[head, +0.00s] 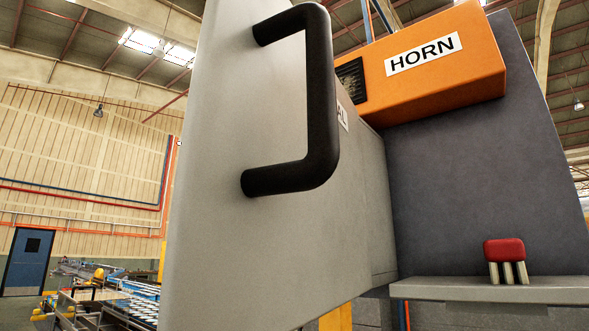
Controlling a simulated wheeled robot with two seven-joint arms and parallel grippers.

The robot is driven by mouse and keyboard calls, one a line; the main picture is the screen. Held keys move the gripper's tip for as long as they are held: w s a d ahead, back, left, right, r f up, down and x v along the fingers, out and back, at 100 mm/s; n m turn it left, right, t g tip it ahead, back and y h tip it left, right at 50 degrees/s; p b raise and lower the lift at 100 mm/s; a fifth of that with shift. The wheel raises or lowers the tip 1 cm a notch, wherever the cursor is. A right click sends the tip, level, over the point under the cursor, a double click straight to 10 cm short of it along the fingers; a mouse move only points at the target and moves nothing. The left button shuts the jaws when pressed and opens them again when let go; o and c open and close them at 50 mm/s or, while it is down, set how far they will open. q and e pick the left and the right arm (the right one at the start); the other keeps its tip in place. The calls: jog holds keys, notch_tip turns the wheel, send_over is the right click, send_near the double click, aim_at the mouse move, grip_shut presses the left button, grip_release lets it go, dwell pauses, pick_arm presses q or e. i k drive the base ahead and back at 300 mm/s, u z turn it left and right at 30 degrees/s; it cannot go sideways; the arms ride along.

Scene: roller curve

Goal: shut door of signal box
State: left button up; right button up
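The grey door (240,250) fills the middle of the head view, very close to the camera. A black bar handle (320,110) is fixed to its face. The grey signal box (372,190) shows behind the door's right side, with part of a white label ending in "AL" visible. The door seems to stand out from the box, but its hinge and the box's opening are hidden, so I cannot tell the angle. Neither of my grippers is in view.
An orange box labelled HORN (440,65) is mounted at the upper right on a dark grey panel (470,180). A grey shelf (450,289) at the lower right carries a red-topped object (504,250) with pale legs. Conveyor equipment (125,300) and a blue door (27,262) are far left.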

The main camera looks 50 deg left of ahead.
aim_at(268, 230)
jog(key=u, duration=1.3)
